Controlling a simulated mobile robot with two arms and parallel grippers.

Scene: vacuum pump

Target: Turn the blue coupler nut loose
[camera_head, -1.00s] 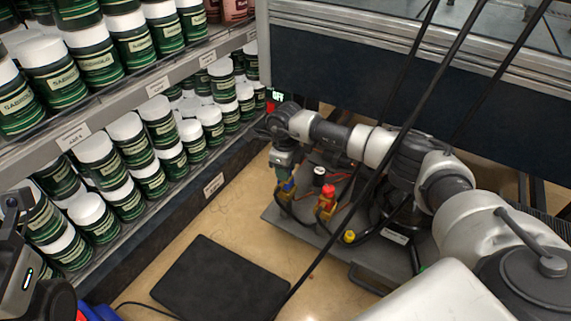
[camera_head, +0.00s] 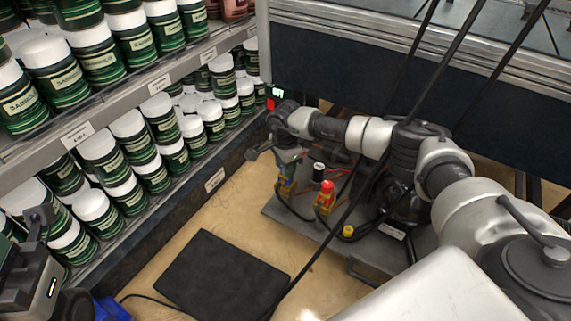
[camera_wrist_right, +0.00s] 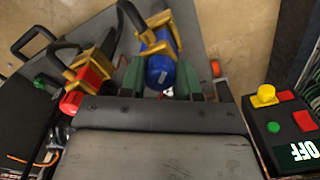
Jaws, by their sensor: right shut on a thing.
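The blue coupler nut (camera_wrist_right: 160,72) is a short blue cylinder on a yellow brass fitting (camera_wrist_right: 158,38) in the right wrist view. My right gripper (camera_wrist_right: 160,80) is around it, its green-padded fingers on either side and shut on it. In the head view my right gripper (camera_head: 287,170) points down at this fitting (camera_head: 287,187), and a little blue shows there. A second brass fitting (camera_wrist_right: 88,66) with a red nut (camera_wrist_right: 71,101) stands beside it. At the lower left of the head view is part of my left arm; whether its gripper is open does not show.
The pump sits on a grey base plate (camera_head: 352,268). A control box (camera_wrist_right: 283,128) with a yellow knob and an OFF display is close on the right. Black hoses cross the head view. Shelves of green jars (camera_head: 130,150) line the left. A black mat (camera_head: 222,275) lies in front.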

